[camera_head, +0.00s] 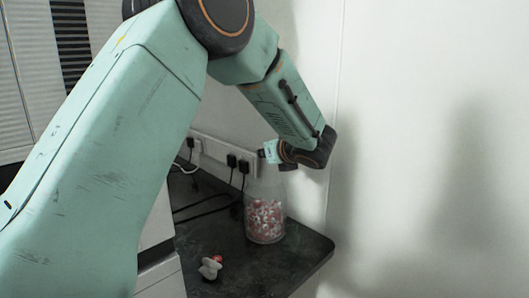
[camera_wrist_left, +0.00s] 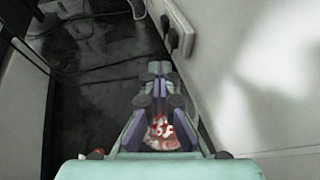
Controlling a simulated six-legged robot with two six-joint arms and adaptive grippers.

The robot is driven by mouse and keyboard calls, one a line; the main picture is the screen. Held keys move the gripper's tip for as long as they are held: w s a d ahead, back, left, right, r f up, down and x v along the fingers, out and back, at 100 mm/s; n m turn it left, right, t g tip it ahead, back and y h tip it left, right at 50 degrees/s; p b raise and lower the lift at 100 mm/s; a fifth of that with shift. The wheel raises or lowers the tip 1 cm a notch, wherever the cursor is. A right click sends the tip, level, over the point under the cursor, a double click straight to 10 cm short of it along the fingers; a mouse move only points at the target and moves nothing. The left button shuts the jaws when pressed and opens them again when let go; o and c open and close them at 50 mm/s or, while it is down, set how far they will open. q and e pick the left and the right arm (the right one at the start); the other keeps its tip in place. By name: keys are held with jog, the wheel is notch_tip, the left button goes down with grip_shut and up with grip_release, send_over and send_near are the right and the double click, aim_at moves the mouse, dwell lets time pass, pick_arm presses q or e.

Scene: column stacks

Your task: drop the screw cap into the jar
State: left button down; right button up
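The clear jar (camera_head: 265,218) stands upright on the dark table near its right end. Its lower part holds many small red and white pieces. My left gripper (camera_head: 268,153) is right at the top of the jar, pointing left. In the left wrist view, my left gripper's (camera_wrist_left: 159,70) fingers run close together at the tips, and the red and white jar contents (camera_wrist_left: 160,130) show between them. I cannot make out the screw cap for certain; a pale blue patch at the fingertips may be finger or cap. My right gripper is not in view.
The dark table (camera_head: 305,252) ends close to the right of the jar. A small pale object (camera_head: 210,268) with a red spot lies at the front left. Black plugs (camera_head: 243,164) and cables run along the wall behind. The white wall (camera_head: 430,150) is close on the right.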

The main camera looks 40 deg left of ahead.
pick_arm(q)
jog(key=shift+f, duration=0.15)
jog(key=c, duration=2)
grip_release()
jog(key=o, duration=0.4)
jog(key=shift+w+f, duration=0.1)
jog(key=shift+w, duration=0.05)
jog(key=v, duration=1.2)
